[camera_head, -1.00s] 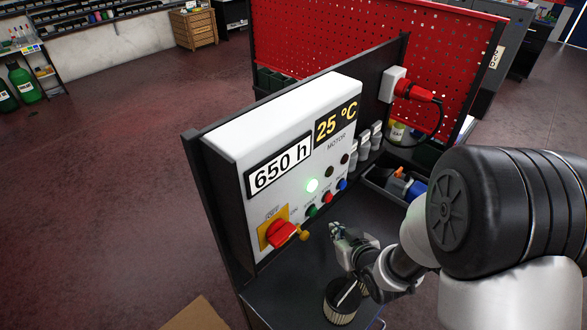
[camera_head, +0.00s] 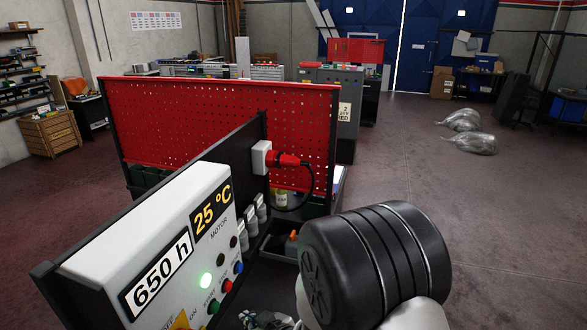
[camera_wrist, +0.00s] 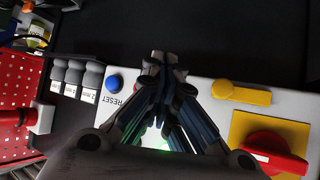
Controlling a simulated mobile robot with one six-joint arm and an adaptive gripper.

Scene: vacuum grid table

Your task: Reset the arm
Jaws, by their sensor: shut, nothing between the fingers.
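My gripper (camera_wrist: 160,78) is shut and empty in the wrist view, its fingers together in front of the white control panel (camera_wrist: 203,97). The blue button (camera_wrist: 114,83) with a RESET label shows just left of the fingers, not covered by them. A green glow shows behind the fingers. In the head view only the top of my gripper (camera_head: 265,320) shows at the bottom edge, beside the panel (camera_head: 190,215).
A red rotary switch (camera_wrist: 268,150) on a yellow plate and a yellow lever (camera_wrist: 240,93) are right of the fingers. Grey-capped bottles (camera_wrist: 74,75) stand at the left. A red pegboard (camera_head: 215,115) and a plug with a cable (camera_head: 290,160) rise behind the panel.

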